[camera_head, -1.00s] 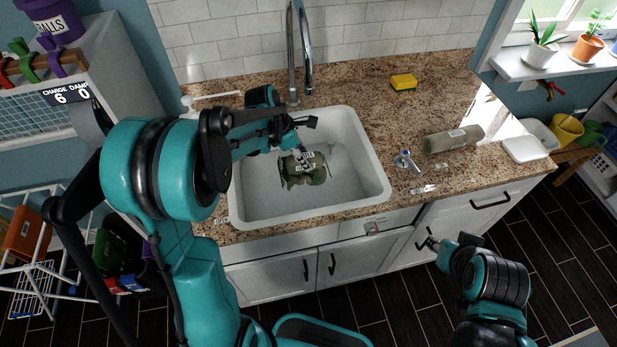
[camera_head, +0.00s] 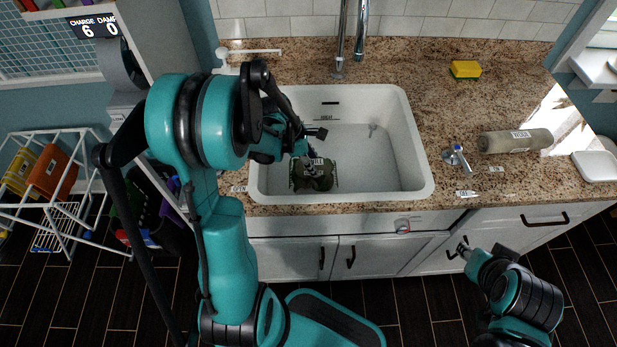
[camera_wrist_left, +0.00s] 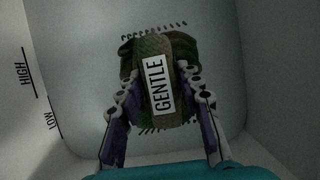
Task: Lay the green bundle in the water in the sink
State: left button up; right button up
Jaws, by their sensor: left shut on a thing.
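The green bundle (camera_head: 314,176) with a white label is in the left part of the white sink (camera_head: 424,183). In the left wrist view the bundle (camera_wrist_left: 184,110) shows its label, reading GENTLE. My left gripper (camera_head: 308,160) reaches down into the sink and is shut on the bundle; its fingers (camera_wrist_left: 160,92) lie on both sides of it. I cannot tell whether the bundle touches the sink bottom or how high the water stands. My right gripper (camera_head: 458,250) is in front of the cabinet, away from the sink; its fingers are too small to read.
A tap (camera_head: 350,40) stands behind the sink. A blue-topped valve handle (camera_head: 457,158), a grey-green roll (camera_head: 515,141) and a yellow sponge (camera_head: 465,69) are on the granite counter to the right. A white wire rack (camera_head: 60,190) stands at left.

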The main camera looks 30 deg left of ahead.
aim_at(307, 175)
pick_arm(q)
jog(key=shift+s+a+f, duration=0.6)
jog(key=shift+s+a, duration=0.05)
jog(key=shift+s, duration=0.1)
jog(key=shift+s+f+b, duration=0.1)
jog(key=shift+f+b, duration=0.1)
jog(key=shift+b, duration=0.1)
notch_tip(307, 175, down, 4)
jog(key=shift+r+b, duration=0.1)
jog(key=shift+b, duration=0.9)
jog(key=shift+r, duration=0.1)
jog(key=o, duration=1.2)
jog(key=shift+o, duration=0.2)
